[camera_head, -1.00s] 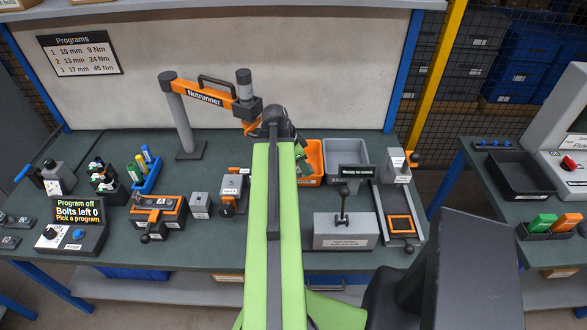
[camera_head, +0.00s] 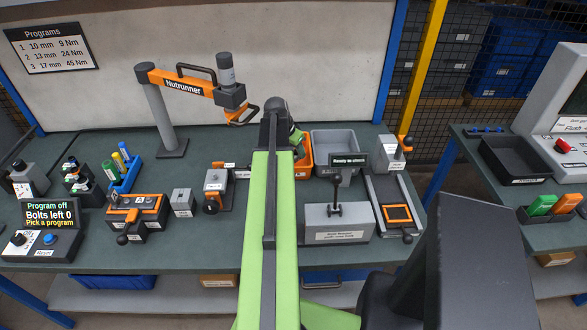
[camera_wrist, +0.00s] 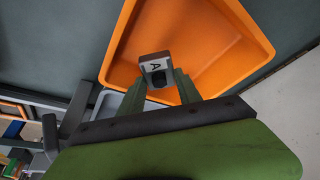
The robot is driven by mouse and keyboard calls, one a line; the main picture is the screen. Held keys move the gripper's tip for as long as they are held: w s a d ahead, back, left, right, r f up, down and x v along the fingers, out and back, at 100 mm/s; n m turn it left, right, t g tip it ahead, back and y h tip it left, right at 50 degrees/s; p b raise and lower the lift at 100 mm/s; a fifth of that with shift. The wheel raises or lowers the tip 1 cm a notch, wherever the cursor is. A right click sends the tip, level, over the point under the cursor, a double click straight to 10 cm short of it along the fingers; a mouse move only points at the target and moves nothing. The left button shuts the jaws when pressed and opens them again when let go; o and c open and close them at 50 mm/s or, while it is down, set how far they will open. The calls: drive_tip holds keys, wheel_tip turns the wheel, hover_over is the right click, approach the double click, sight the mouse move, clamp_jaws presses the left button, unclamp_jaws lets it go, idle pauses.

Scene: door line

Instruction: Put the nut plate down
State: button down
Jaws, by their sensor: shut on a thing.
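The nut plate (camera_wrist: 155,66) is a small grey block with a white label marked A and a dark round part, seen in the wrist view. My gripper (camera_wrist: 158,84) is shut on it, with one green finger on each side. The plate shows in front of the inside of an orange bin (camera_wrist: 206,45); I cannot tell how high above the bin it is. In the head view the orange bin (camera_head: 307,158) is partly hidden behind my green arm. My gripper (camera_head: 298,139) shows only in part there, and the plate cannot be made out.
A grey bin (camera_head: 336,140) stands right of the orange one. A grey lever box (camera_head: 337,226) and a slide fixture (camera_head: 396,213) stand nearer. The Nutrunner arm (camera_head: 190,84) reaches in from the left. The control box (camera_head: 48,240) reads "Bolts left 0". Bare bench shows behind the fixtures.

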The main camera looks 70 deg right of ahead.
sight(296, 159)
drive_tip(key=shift+f+b, duration=2.1)
drive_tip(key=shift+f, duration=0.65)
drive_tip(key=c, duration=0.8)
unclamp_jaws()
drive_tip(key=shift+r, duration=0.1)
drive_tip(key=shift+c, duration=0.2)
drive_tip(key=shift+r, duration=0.1)
drive_tip(key=shift+r+p, duration=0.25)
drive_tip(key=shift+p, duration=0.2)
drive_tip(key=p+v, duration=1)
drive_tip(key=v, duration=0.1)
drive_tip(key=shift+a+r+p, duration=0.3)
drive_tip(key=shift+p, duration=0.1)
